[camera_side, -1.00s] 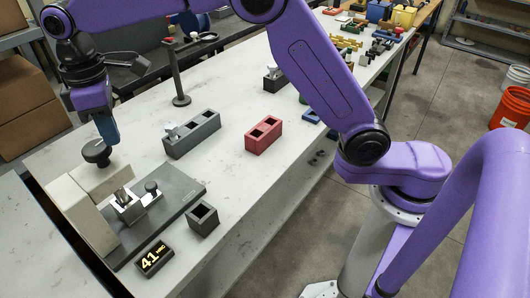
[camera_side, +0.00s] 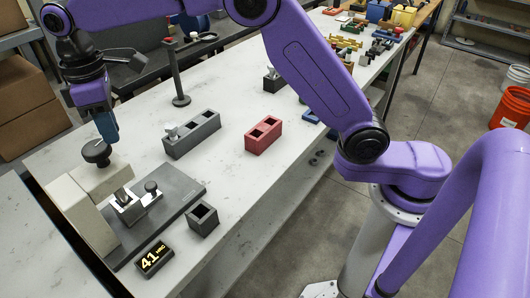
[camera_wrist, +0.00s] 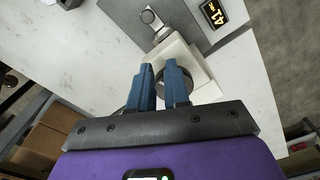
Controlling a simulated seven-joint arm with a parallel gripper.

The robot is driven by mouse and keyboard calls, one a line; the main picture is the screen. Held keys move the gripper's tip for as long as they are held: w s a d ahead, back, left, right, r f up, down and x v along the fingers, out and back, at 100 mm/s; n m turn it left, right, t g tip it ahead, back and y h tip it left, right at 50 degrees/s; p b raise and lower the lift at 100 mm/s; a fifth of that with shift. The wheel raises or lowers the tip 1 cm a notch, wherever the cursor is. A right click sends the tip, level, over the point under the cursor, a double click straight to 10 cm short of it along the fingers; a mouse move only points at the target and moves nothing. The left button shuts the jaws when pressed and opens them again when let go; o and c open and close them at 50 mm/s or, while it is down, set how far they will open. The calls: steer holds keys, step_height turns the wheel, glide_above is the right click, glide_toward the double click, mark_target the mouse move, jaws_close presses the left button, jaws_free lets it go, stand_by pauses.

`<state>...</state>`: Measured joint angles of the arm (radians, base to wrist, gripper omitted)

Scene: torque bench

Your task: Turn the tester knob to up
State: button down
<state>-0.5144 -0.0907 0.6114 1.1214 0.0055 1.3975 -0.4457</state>
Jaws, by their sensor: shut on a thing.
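The tester (camera_side: 82,212) is a cream block-shaped machine on a dark grey base plate at the near left of the bench. Its dark round knob (camera_side: 97,152) sits on top of the cream body. My gripper (camera_side: 108,138) points down from above with its blue fingertips at the knob, shut on it. In the wrist view, my gripper (camera_wrist: 161,70) has its two blue fingers over the knob (camera_wrist: 181,84), with part of its dark disc showing between and beside them. The fingers hide the rest, so the knob's pointing direction is unclear. A small display (camera_side: 155,259) reads 41 HRC.
A grey two-hole block (camera_side: 191,134), a red two-hole block (camera_side: 263,135) and a small dark open box (camera_side: 203,219) stand on the bench right of the tester.

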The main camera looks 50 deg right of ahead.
steer(key=shift+w+d+f, duration=0.25)
steer(key=shift+d+f, duration=0.3)
steer(key=shift+d, duration=0.2)
step_height(320, 180, up, 6)
steer(key=shift+s+a, duration=0.15)
steer(key=shift+a, duration=0.15)
steer(key=shift+r, duration=0.15)
